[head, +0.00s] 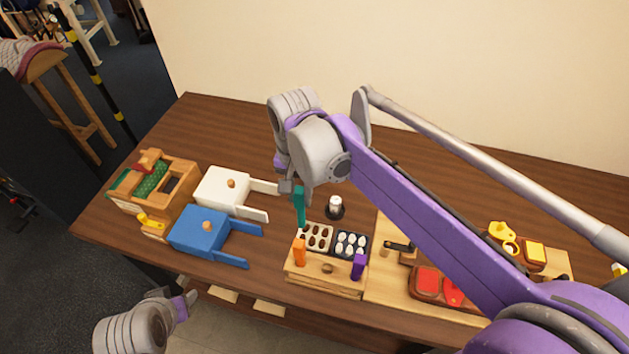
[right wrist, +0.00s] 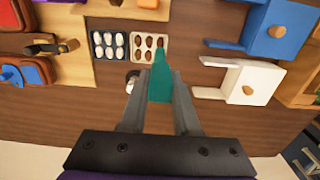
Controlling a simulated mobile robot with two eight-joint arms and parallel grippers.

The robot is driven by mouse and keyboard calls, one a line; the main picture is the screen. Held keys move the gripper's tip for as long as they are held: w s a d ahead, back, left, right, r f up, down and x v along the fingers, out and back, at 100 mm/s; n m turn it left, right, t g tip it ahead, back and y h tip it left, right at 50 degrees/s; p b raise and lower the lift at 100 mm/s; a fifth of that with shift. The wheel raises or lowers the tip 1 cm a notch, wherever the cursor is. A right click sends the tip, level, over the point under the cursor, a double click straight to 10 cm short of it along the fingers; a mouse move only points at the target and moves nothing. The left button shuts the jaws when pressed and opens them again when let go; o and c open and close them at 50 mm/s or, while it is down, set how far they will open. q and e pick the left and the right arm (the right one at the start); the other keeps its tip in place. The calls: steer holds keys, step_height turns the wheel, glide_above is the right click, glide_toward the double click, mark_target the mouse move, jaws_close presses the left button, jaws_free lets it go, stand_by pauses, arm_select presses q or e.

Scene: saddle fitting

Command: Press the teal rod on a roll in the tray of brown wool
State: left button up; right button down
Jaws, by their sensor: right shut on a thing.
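My right gripper (head: 298,188) is shut on the teal rod (head: 300,208) and holds it hanging upright. In the head view the rod's lower end shows just above the back left of the tray of brown wool (head: 317,236), a pale tray with several dark brown rolls. In the right wrist view the rod (right wrist: 160,84) stands between the fingers and its tip overlaps the edge of the brown wool tray (right wrist: 134,42). Whether it touches a roll I cannot tell. My left gripper (head: 186,304) is low at the front left, away from the trays; its jaws are unclear.
A dark tray of white rolls (head: 351,244) sits beside the brown one. Orange (head: 299,254) and purple (head: 358,266) upright pieces stand in front. A white-topped dark object (head: 335,207) stands behind. Blue (head: 203,232) and white (head: 222,190) boxes lie left; a wooden board (head: 385,285) lies right.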

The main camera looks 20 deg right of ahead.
mark_target(300, 208)
steer(key=shift+f, duration=0.25)
steer(key=shift+s+f+b, duration=0.3)
steer(key=shift+f+b, duration=0.25)
steer(key=shift+f, duration=0.3)
steer(key=shift+w+f+b, duration=0.1)
steer(key=shift+f+b, duration=0.6)
steer(key=shift+f, duration=0.75)
arm_select(q)
steer(key=f, duration=0.1)
steer(key=s+f, duration=0.1)
steer(key=f, duration=0.1)
steer(key=shift+s+d+f, duration=0.1)
steer(key=shift+s+f, duration=0.15)
steer(key=shift+s, duration=0.1)
steer(key=shift+w, duration=0.1)
arm_select(e)
steer(key=shift+w, duration=0.15)
arm_select(q)
steer(key=shift+s+f+b, duration=0.4)
steer(key=shift+f+b, duration=0.15)
steer(key=shift+f, duration=0.25)
arm_select(e)
steer(key=shift+f, duration=1.1)
